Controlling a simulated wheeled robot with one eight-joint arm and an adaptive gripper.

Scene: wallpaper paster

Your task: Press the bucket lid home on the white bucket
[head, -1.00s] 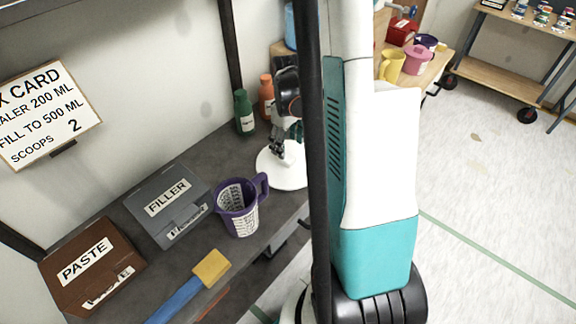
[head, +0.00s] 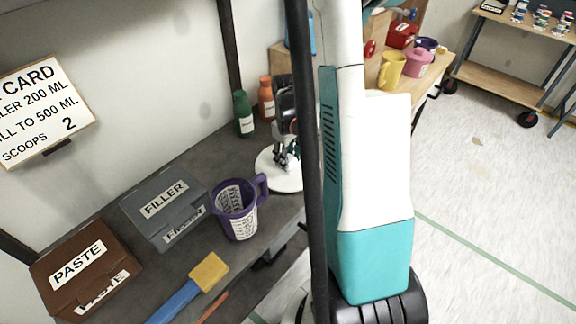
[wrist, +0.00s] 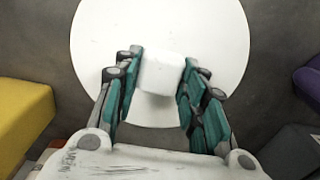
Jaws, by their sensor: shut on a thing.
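The bucket lid (wrist: 160,30) is a white round disc with a white block-shaped knob (wrist: 161,73) on top. In the head view the lid (head: 283,180) shows at the right part of the dark bench, partly hidden by a dark post and my arm. My gripper (wrist: 160,80) is over the lid, its teal-padded fingers on both sides of the knob and shut on it. In the head view my gripper (head: 285,157) points down at the lid. I cannot make out the white bucket, nor tell how high the lid sits above the bench.
A purple jug (head: 237,210) stands close to the lid. A grey filler box (head: 165,208), a brown paste box (head: 85,272) and a yellow-headed brush (head: 209,271) lie farther left. Green (head: 243,115) and orange (head: 266,98) bottles stand behind. A yellow block (wrist: 22,115) is left in the wrist view.

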